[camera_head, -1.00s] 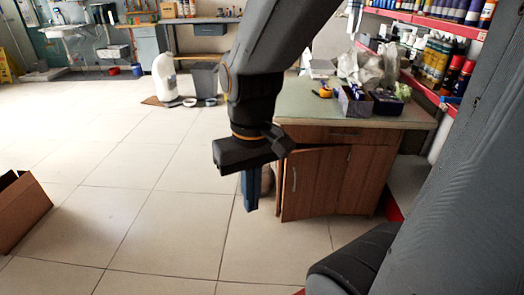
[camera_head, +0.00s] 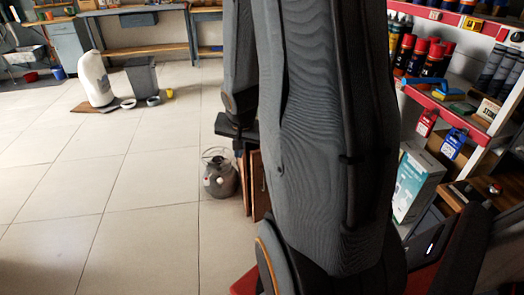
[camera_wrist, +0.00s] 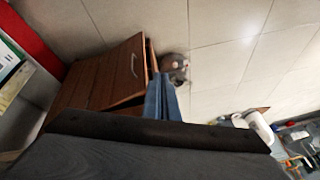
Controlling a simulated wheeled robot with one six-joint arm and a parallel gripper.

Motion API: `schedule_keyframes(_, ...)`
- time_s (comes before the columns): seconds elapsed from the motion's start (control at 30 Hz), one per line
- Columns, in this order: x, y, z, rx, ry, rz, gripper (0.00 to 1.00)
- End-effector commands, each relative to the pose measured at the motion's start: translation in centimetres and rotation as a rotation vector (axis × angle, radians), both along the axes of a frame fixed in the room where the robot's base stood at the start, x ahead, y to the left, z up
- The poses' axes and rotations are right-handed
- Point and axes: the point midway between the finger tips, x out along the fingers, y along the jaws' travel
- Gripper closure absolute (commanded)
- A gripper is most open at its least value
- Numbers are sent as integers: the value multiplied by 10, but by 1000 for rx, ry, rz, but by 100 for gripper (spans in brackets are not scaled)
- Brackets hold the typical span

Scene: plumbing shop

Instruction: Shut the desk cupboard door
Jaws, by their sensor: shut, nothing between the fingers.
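The desk cupboard door (camera_wrist: 124,72) is brown wood with a pale metal handle. In the wrist view it stands ajar, with a dark gap beside its near edge. My gripper (camera_wrist: 160,88) has blue fingers, shut and empty, close to the door's free edge; I cannot tell whether they touch it. In the head view only a narrow strip of brown wood from the cupboard (camera_head: 257,185) shows beside my arm. My arm hides the rest of the desk and the fingertips there.
A grey metal pot (camera_head: 220,177) stands on the floor left of the cupboard. Red shelves (camera_head: 450,105) with bottles and a white box (camera_head: 415,185) are on the right. The tiled floor (camera_head: 130,200) at left is clear up to a white container (camera_head: 96,80) and a grey bin (camera_head: 142,77).

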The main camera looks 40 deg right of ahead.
Motion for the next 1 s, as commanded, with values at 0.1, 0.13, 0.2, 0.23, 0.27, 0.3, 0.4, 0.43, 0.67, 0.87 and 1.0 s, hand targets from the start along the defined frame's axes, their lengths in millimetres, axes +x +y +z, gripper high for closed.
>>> schedule_keyframes(0.1,6,-59,-32,73,-135,-218,100)
schedule_keyframes(0.13,7,-72,-39,97,-172,-270,100)
schedule_keyframes(0.2,6,-98,-55,158,-257,-382,100)
schedule_keyframes(0.23,5,-108,-61,187,-293,-426,100)
schedule_keyframes(0.27,3,-117,-67,216,-326,-467,100)
schedule_keyframes(0.3,1,-128,-74,255,-369,-519,100)
schedule_keyframes(0.4,-5,-147,-87,344,-459,-624,100)
schedule_keyframes(0.43,-7,-152,-90,366,-481,-649,100)
schedule_keyframes(0.67,-11,-166,-101,463,-564,-739,100)
schedule_keyframes(0.87,5,-170,-118,467,-567,-741,100)
schedule_keyframes(1.0,25,-175,-137,466,-566,-739,100)
